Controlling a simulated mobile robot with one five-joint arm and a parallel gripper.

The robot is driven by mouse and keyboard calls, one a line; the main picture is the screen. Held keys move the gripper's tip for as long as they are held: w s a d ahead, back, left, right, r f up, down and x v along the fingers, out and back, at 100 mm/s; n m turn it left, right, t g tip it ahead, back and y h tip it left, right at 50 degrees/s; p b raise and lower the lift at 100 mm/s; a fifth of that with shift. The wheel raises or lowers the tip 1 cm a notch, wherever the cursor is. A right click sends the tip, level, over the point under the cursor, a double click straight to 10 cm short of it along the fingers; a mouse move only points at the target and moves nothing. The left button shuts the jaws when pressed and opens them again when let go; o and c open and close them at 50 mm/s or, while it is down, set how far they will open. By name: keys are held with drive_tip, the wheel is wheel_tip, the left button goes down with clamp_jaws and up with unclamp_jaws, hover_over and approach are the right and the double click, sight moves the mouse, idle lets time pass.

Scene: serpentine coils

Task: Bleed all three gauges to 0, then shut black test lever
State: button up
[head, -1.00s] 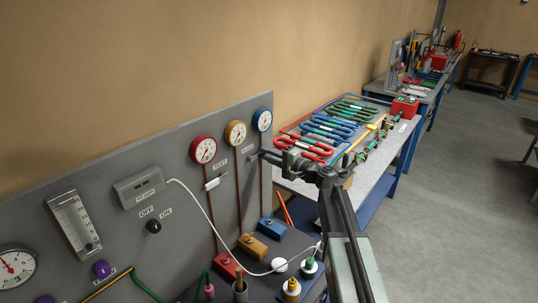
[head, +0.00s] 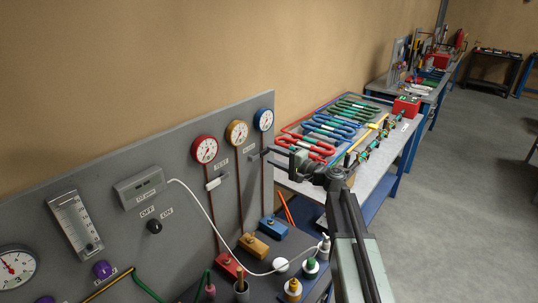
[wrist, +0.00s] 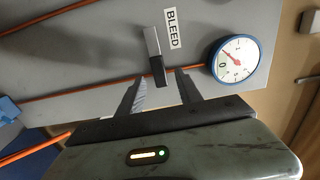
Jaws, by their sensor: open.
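The red gauge (head: 204,149), the yellow gauge (head: 236,133) and the blue gauge (head: 263,120) hang in a row on the grey panel. Their needles are too small to read in the head view. The blue gauge also shows in the wrist view (wrist: 238,58), its red needle pointing up and left near the 0. A bleed lever (wrist: 155,50), grey with a dark end, sits by the BLEED label. My gripper (wrist: 161,80) is open, with its fingers on either side of the lever's dark end. I cannot tell whether they touch it. A pale lever (head: 213,184) sits below the TEST label.
A black knob (head: 154,227) sits by the OFF and ON labels. A white cable (head: 205,205) runs down from a grey display box (head: 139,187). Coloured blocks and bottles stand on the shelf below. Coloured coils (head: 330,128) lie on the bench beyond my arm.

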drive_tip(key=v, duration=0.5)
drive_tip(key=shift+s+d, duration=0.2)
drive_tip(key=shift+d, duration=0.2)
drive_tip(key=shift+a, duration=0.15)
drive_tip(key=s+a+f+n+g+h, duration=0.4)
drive_tip(key=s+a+f+n+g, duration=0.15)
drive_tip(key=s+f, duration=0.65)
drive_tip(key=s+d+f+n+g+h, duration=0.2)
drive_tip(key=s+d+f+g+h, duration=0.4)
drive_tip(key=d, duration=0.9)
drive_tip(key=s+f+h, duration=0.3)
drive_tip(key=s+f, duration=0.2)
drive_tip(key=s, duration=0.1)
drive_tip(key=shift+s+f+h, duration=0.3)
drive_tip(key=shift+f+h, duration=0.1)
